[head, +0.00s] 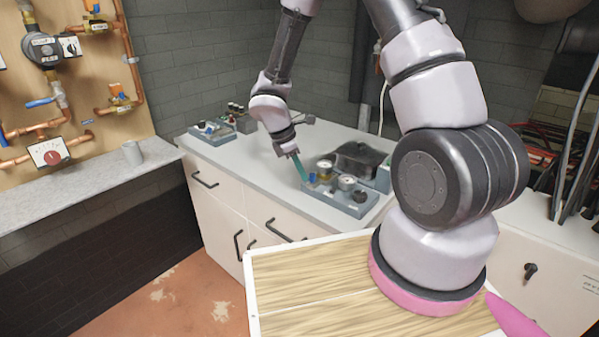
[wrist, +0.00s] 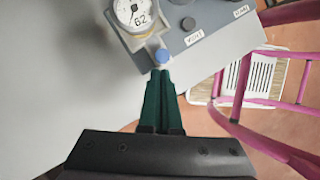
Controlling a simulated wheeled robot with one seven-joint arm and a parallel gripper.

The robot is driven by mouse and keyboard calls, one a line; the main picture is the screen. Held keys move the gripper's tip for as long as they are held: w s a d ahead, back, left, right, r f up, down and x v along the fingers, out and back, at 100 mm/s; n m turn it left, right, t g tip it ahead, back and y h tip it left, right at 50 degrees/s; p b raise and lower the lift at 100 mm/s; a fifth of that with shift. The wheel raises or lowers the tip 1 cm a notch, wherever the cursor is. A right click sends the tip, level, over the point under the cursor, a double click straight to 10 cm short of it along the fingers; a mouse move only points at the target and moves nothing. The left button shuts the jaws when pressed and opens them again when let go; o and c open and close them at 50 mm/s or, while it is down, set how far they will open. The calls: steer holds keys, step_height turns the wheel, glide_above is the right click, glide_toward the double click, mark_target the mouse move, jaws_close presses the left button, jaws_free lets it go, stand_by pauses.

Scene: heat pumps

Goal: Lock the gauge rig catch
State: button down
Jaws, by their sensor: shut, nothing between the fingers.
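The gauge rig (head: 345,196) is a grey block with round gauges on the counter. A small blue knob (wrist: 162,56) sits on the edge near the gauge. My gripper (wrist: 160,74) has its green fingers shut and empty, with the tips right at the blue knob; I cannot tell whether they touch. In the head view my gripper (head: 302,176) reaches down at the rig's left end. I cannot tell which part is the catch.
A second device (head: 212,132) with knobs stands at the back left of the counter (head: 240,155). A dark bulky object (head: 360,158) lies behind the rig. A grey cup (head: 132,152) stands on the left shelf. Bare counter lies left of my gripper.

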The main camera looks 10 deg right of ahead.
steer(key=shift+d, duration=0.1)
steer(key=shift+w+d, duration=0.25)
steer(key=shift+d, duration=0.3)
steer(key=shift+w+d, duration=0.2)
steer(key=shift+d, duration=0.4)
steer(key=shift+a, duration=0.5)
steer(key=a, duration=0.3)
steer(key=shift+a, duration=0.1)
steer(key=v, duration=1)
steer(key=shift+a, duration=0.5)
